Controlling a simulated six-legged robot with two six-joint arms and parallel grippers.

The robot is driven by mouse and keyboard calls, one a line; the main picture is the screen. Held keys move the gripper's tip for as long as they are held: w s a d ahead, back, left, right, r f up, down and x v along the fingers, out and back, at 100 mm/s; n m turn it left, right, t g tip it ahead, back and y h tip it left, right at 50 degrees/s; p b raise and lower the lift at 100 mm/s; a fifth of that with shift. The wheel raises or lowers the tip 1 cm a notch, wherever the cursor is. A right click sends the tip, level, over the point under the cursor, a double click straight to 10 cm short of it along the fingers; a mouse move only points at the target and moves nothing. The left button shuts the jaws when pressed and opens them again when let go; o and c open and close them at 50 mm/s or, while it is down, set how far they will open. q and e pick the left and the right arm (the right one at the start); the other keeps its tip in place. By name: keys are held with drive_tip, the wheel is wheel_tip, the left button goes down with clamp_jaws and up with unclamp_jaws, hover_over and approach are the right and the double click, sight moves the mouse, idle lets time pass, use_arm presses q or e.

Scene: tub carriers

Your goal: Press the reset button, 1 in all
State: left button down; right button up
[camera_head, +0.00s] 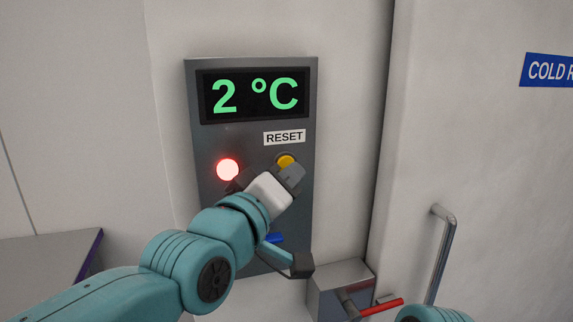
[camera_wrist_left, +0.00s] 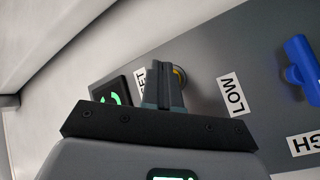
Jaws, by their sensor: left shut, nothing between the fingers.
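The yellow reset button (camera_head: 286,160) sits on the grey control panel (camera_head: 218,138), under the RESET label (camera_head: 284,137). My left gripper (camera_head: 291,174) is shut and empty, its fingertips at the button's lower edge in the head view and covering part of it. I cannot tell whether the fingertips touch the button. My right gripper cannot be made out in the head view.
A display (camera_head: 254,95) reads 2 °C. A red lamp (camera_head: 228,169) glows left of the button. A blue switch (camera_head: 274,239) shows below my wrist, and near LOW and HIGH labels in the wrist view. A door handle (camera_head: 440,255) and grey box (camera_head: 338,278) stand right.

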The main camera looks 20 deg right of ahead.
use_arm(q)
drive_tip(key=shift+w, duration=0.1)
drive_tip(key=shift+w, duration=0.35)
idle(0.4)
drive_tip(key=shift+w, duration=0.4)
idle(0.5)
drive_tip(key=shift+s+b, duration=0.8)
drive_tip(key=shift+b, duration=0.45)
